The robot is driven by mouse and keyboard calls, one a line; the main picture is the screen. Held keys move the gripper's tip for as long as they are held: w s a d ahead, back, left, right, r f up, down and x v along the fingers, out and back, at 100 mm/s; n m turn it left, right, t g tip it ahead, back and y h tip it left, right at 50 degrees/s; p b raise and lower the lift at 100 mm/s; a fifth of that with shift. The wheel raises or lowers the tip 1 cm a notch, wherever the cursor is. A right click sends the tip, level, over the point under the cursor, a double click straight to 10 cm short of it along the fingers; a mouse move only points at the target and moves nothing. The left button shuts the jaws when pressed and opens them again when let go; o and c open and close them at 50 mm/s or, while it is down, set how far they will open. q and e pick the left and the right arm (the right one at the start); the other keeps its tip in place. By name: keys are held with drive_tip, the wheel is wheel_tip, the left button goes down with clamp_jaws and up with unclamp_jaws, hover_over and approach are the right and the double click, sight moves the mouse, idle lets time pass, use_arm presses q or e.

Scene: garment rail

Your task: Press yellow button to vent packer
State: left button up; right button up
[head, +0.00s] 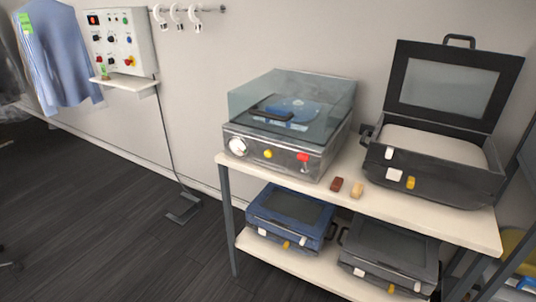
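The packer (285,158) is a silver box with a clear lid (315,95) that looks shut, standing on the left of the shelf unit's top. Through the lid I see a blue round part and a black handle. The yellow button (268,154) is on the packer's front panel, between a white knob (237,146) and a red control (303,157). Nothing covers the yellow button. Neither of my grippers shows in the head view.
Beside the packer are a red-brown block (337,184), a tan block (357,190) and an open black case (435,180). Blue (290,216) and grey (388,252) cases lie on the lower shelf. A control box (120,40) hangs on the wall.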

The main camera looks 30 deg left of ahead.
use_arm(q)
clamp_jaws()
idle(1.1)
